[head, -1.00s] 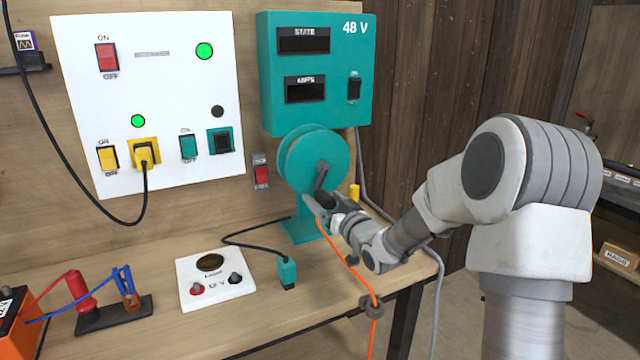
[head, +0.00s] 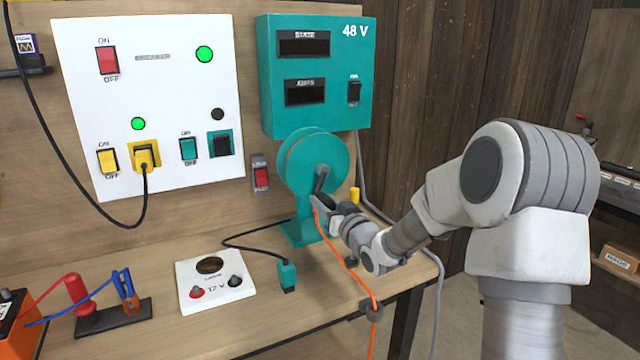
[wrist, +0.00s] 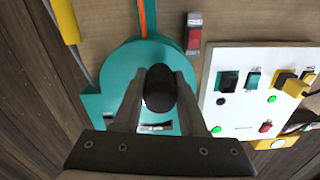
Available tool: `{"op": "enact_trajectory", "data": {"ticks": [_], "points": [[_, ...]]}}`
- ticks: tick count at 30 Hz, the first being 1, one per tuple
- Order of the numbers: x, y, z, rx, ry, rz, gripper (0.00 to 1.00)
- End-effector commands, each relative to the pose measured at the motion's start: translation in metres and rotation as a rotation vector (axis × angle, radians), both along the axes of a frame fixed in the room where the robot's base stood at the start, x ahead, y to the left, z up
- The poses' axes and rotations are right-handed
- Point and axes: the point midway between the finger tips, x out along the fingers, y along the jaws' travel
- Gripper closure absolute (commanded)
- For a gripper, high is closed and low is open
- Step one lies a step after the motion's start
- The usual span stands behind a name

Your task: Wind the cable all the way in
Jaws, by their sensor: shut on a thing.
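The teal cable reel (head: 300,165) stands on a teal post on the bench, below the 48 V box. Its crank (head: 321,179) is on the front face and points down. My gripper (head: 319,201) is shut on the crank's dark handle; the wrist view shows the black knob (wrist: 158,82) between my two fingers. The cable's end is not visible.
A red switch (head: 261,174) is on the wall left of the reel. A yellow peg-like piece (head: 354,194) stands just right of it. A white 12 V box (head: 216,284) and a teal plug (head: 288,275) lie on the bench to the left. A grey cable hangs at the right.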

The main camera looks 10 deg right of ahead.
Motion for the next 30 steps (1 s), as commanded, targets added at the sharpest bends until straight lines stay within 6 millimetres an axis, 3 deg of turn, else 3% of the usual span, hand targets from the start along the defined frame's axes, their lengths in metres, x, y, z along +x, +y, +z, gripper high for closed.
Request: {"op": "enact_trajectory", "data": {"ticks": [10, 19, 30], "points": [[0.0, -0.001, 0.0, 0.0, 0.0, -0.001, 1.0], [0.011, -0.034, -0.003, 0.0, -0.003, -0.003, 1.0], [0.012, -0.038, -0.001, 0.0, -0.003, -0.002, 1.0]]}}
